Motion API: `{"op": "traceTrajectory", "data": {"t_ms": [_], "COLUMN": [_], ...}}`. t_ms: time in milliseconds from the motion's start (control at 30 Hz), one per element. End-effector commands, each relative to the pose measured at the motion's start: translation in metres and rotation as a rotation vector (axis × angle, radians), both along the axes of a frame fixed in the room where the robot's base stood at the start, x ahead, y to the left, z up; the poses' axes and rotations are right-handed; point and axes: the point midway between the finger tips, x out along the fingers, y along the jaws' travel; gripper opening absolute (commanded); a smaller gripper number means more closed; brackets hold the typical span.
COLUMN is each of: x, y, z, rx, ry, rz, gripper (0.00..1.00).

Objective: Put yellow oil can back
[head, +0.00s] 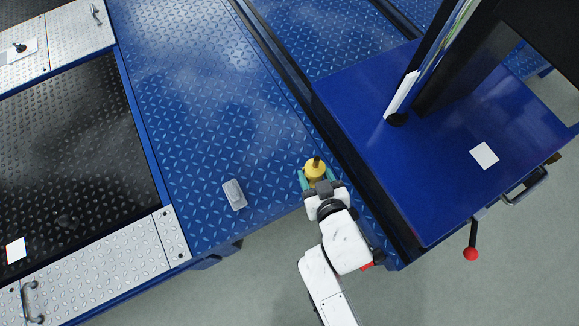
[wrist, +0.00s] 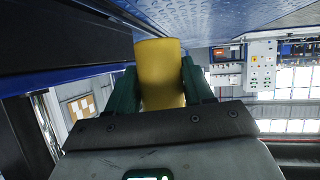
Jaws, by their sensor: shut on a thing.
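The yellow oil can (head: 315,168) is between the fingers of my gripper (head: 317,180), over the right part of the blue tread-plate deck in the head view. Its top is seen from above, with a small dark spout or cap. In the wrist view the yellow can (wrist: 160,70) fills the gap between the two green fingers of my gripper (wrist: 160,88), which are shut on it. Its lower part is hidden behind the gripper body. I cannot tell whether the can touches the deck.
A grey object (head: 234,195) lies on the blue tread-plate deck (head: 200,110) left of my gripper. A smooth blue platform (head: 440,150) with a dark post and a white square (head: 484,155) stands to the right. A red-knobbed lever (head: 471,253) hangs at its front edge.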

Motion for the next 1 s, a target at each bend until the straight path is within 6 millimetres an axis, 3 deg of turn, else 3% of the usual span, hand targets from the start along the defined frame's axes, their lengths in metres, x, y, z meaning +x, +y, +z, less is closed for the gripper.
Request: {"op": "traceTrajectory", "data": {"t_ms": [200,400,667,900,1000], "x": [0.038,0.057,0.066,0.07,0.07], "y": [0.035,0.053,0.064,0.068,0.068], "z": [-0.027,-0.062,-0.076,-0.108,-0.112], "rx": [-0.002,-0.003,0.001,-0.001,0.0], "ry": [-0.005,-0.002,-0.001,0.0,-0.001], "rz": [0.001,0.0,-0.001,-0.002,-0.002], "gripper": [0.0,0.0,0.0,0.0,0.0]}}
